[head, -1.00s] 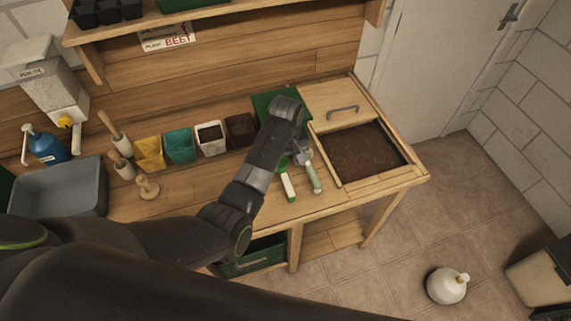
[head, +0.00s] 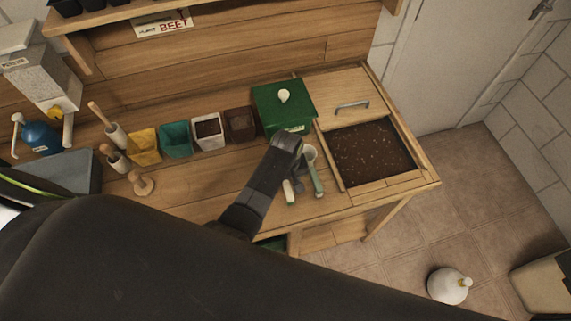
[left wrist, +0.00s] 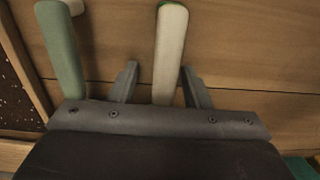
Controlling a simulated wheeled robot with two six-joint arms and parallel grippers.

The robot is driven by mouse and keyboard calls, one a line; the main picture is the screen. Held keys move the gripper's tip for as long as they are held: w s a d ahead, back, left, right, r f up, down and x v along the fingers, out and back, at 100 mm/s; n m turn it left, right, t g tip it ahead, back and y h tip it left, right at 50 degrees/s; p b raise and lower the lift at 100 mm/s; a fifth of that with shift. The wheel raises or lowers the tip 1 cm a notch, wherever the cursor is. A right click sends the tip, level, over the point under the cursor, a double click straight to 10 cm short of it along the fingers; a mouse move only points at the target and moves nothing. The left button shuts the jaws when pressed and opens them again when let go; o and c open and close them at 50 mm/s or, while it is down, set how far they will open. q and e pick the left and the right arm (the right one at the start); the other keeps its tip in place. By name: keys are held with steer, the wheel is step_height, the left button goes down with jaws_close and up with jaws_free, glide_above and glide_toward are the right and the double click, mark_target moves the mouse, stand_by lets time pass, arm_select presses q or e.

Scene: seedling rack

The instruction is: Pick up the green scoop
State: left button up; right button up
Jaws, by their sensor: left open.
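A scoop with a cream handle (head: 289,192) lies on the wooden bench; its head is hidden behind my left arm, but looked green in the earlier head view. A second scoop with a pale green handle (head: 317,181) and a pale head lies just right of it. My left gripper (head: 295,187) is open and low over the cream handle. In the left wrist view, the cream handle (left wrist: 171,45) lies between the open fingers of my left gripper (left wrist: 160,68), with gaps both sides. The pale green handle (left wrist: 62,50) lies outside the fingers. My right gripper is not in view.
A soil bin (head: 333,165) is sunk in the bench to the right. A green box (head: 270,97) with a white knob stands behind the scoops. Several pots, including a white one (head: 207,145), line the back.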

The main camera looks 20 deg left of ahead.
arm_select(q)
steer(key=shift+s, duration=0.15)
steer(key=shift+s+r, duration=0.15)
steer(key=shift+s, duration=0.05)
steer(key=shift+c, duration=0.6)
steer(key=shift+s, duration=0.15)
steer(key=shift+c, duration=1.3)
jaws_close()
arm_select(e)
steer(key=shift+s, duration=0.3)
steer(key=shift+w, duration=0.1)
